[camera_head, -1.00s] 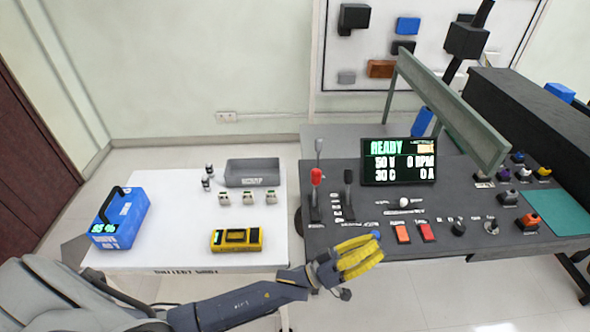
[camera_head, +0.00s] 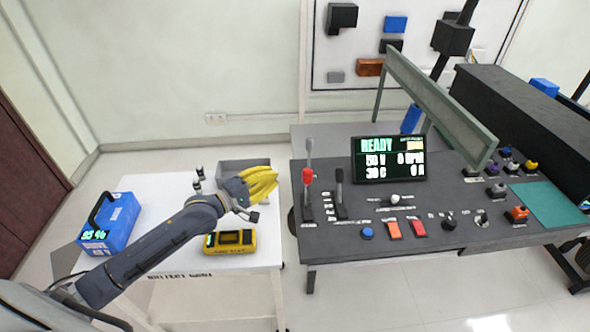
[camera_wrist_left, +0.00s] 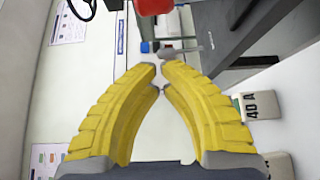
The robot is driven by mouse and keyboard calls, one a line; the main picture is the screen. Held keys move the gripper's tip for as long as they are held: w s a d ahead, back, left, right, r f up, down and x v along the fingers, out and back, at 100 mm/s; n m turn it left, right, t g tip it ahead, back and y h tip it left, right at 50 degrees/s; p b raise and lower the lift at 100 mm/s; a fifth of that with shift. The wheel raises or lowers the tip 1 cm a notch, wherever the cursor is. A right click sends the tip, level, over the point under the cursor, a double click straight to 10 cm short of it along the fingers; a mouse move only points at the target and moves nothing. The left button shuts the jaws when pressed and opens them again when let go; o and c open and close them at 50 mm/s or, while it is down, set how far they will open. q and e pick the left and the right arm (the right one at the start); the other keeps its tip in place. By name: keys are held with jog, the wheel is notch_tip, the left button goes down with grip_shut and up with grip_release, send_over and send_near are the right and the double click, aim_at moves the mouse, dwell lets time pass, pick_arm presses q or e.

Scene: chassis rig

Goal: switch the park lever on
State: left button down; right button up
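The console (camera_head: 335,240) carries a red-knobbed lever (camera_head: 307,178), a black lever (camera_head: 340,180) and a taller grey-knobbed lever (camera_head: 309,146) behind the red one. All stand roughly upright. I cannot read which label marks the park lever. My left gripper (camera_head: 272,183) is left of the red lever, over the white table's right side, apart from the levers. In the left wrist view its yellow fingers (camera_wrist_left: 160,66) have their tips together with nothing between them. A red knob (camera_wrist_left: 155,5) shows beyond them at the top. My right gripper is not in view.
The white table (camera_head: 150,200) holds a blue battery box (camera_head: 112,225), a yellow meter (camera_head: 230,243) and a grey tray (camera_head: 243,165). A display (camera_head: 388,160) reads READY. A blue button (camera_head: 367,233) and red switches (camera_head: 418,228) are on the console front. A green-grey bar (camera_head: 440,110) rises behind.

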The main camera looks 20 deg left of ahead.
aim_at(304, 177)
pick_arm(q)
jog(key=shift+a+n, duration=0.3)
jog(key=shift+a, duration=0.2)
jog(key=shift+w, duration=0.15)
jog(key=w+d, duration=0.5)
jog(key=d, duration=0.2)
jog(key=shift+w+d, duration=0.3)
dwell(0.4)
jog(key=shift+f, duration=0.1)
jog(key=shift+s+d+r+m+t+h, duration=0.2)
jog(key=shift+s+d+m, duration=0.2)
jog(key=shift+s, duration=0.45)
jog(key=shift+s+d+r+m+t+h, duration=0.1)
jog(key=shift+s+d+m+t, duration=0.2)
jog(key=shift+s, duration=0.6)
jog(key=shift+s+d+r+m+t+h, duration=0.1)
jog(key=shift+s+d+m, duration=0.3)
jog(key=shift+s, duration=0.45)
